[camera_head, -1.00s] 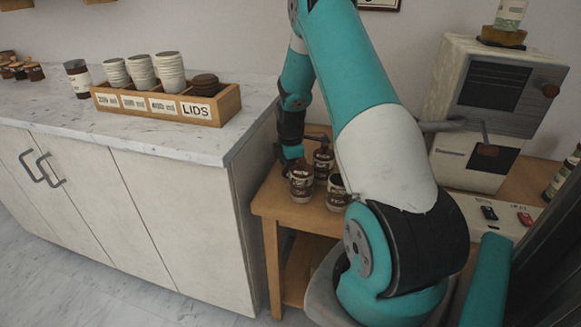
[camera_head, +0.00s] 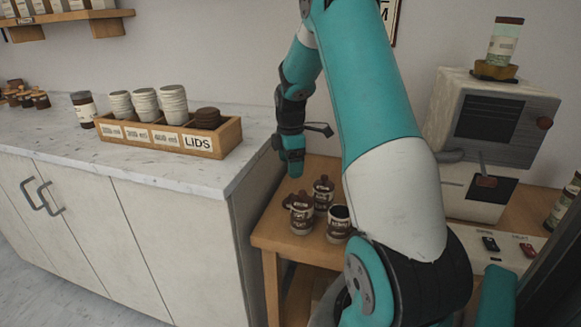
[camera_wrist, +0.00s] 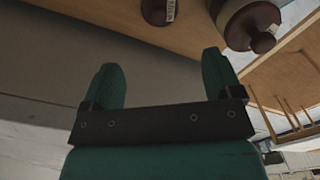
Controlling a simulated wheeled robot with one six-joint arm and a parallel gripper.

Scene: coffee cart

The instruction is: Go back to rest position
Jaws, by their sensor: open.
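My gripper (camera_wrist: 163,85) is open and empty in the wrist view, with its two teal fingers apart. In the head view my gripper (camera_head: 291,171) hangs beside the counter's right end, above the back left of the wooden table (camera_head: 270,232). Several brown and white cups stand on that table: a front left lidded cup (camera_head: 301,215), a rear lidded cup (camera_head: 323,192) and an open cup (camera_head: 339,222). A gap separates the gripper from them. In the wrist view a lidded cup (camera_wrist: 250,22) shows past the right finger.
A wooden box marked LIDS (camera_head: 225,140) holds cup stacks and lids on the white counter (camera_head: 60,135). A coffee machine (camera_head: 490,130) stands at the right. A wall shelf (camera_head: 70,17) is at upper left. The counter front is clear.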

